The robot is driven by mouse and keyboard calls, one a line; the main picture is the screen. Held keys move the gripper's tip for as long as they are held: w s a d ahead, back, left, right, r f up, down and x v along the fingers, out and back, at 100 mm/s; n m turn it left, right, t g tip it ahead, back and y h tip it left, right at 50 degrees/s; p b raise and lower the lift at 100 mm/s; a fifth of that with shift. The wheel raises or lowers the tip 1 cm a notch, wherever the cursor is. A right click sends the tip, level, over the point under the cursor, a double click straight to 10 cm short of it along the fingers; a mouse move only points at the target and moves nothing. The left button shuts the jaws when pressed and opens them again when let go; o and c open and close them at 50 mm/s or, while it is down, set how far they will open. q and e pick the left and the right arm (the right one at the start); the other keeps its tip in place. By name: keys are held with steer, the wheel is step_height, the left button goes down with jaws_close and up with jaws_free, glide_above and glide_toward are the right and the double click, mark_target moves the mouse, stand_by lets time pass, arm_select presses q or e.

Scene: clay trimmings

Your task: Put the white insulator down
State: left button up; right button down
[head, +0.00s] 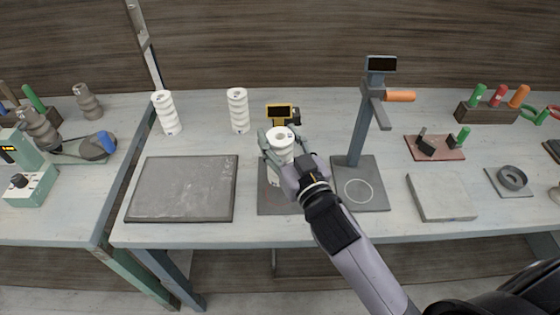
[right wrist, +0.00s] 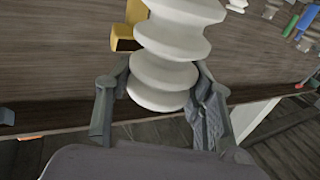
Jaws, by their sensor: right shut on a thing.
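The white insulator (head: 279,146), a ribbed upright cylinder with a hole in its top, is between the fingers of my right gripper (head: 280,151). The gripper is shut on it from the near right side. In the right wrist view the ribbed insulator (right wrist: 165,70) fills the space between the two fingers of the right gripper (right wrist: 160,104). The insulator is over a dark base plate (head: 270,204) with a yellow gauge (head: 279,112) at its back. The arm hides part of the plate, and I cannot tell whether the insulator touches it. My left gripper is out of view.
Two similar white insulators (head: 166,113) (head: 238,111) stand at the back left. A bare grey slab (head: 182,189) lies at left. A press stand (head: 358,130) with an orange handle and a circle-marked base (head: 358,192) is at right. A paler slab (head: 441,197) lies farther right.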

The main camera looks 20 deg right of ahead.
steer(key=shift+f, duration=1.15)
step_height(320, 180, down, 3)
steer(key=shift+f+b, duration=0.2)
steer(key=shift+b, duration=0.15)
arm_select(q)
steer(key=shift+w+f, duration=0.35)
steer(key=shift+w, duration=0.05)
arm_select(e)
steer(key=shift+f, duration=0.25)
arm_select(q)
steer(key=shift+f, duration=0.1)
arm_select(e)
steer(key=shift+f, duration=0.1)
steer(key=c, duration=0.8)
jaws_free()
steer(key=shift+s+f, duration=0.1)
steer(key=shift+o, duration=0.2)
steer(key=shift+s, duration=0.1)
